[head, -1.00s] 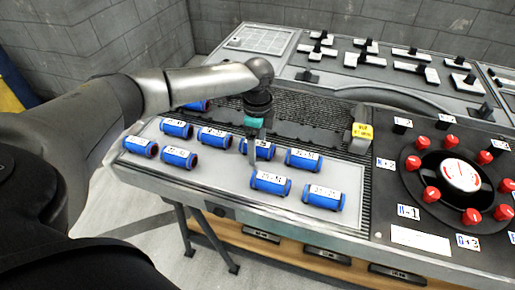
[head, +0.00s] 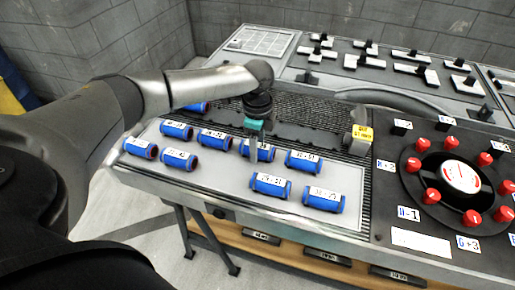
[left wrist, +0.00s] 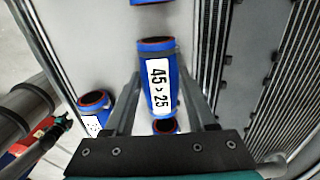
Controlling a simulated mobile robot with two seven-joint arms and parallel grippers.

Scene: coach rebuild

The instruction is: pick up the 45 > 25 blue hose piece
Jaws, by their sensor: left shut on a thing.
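The 45 > 25 blue hose piece (left wrist: 158,80) is between the two fingers of my left gripper (left wrist: 160,100) in the left wrist view, its white label readable. In the head view, the same piece (head: 266,153) is in the back row on the pale panel, partly hidden by my left gripper (head: 254,142). The gripper points down and is shut on it. I cannot tell whether the piece is clear of the panel. My right gripper is not in view.
Other labelled blue hose pieces lie close by, including one to the right (head: 303,161), two in front (head: 270,185) and several to the left (head: 179,159). A yellow-labelled block (head: 361,135) and a round dial with red knobs (head: 458,180) are farther right.

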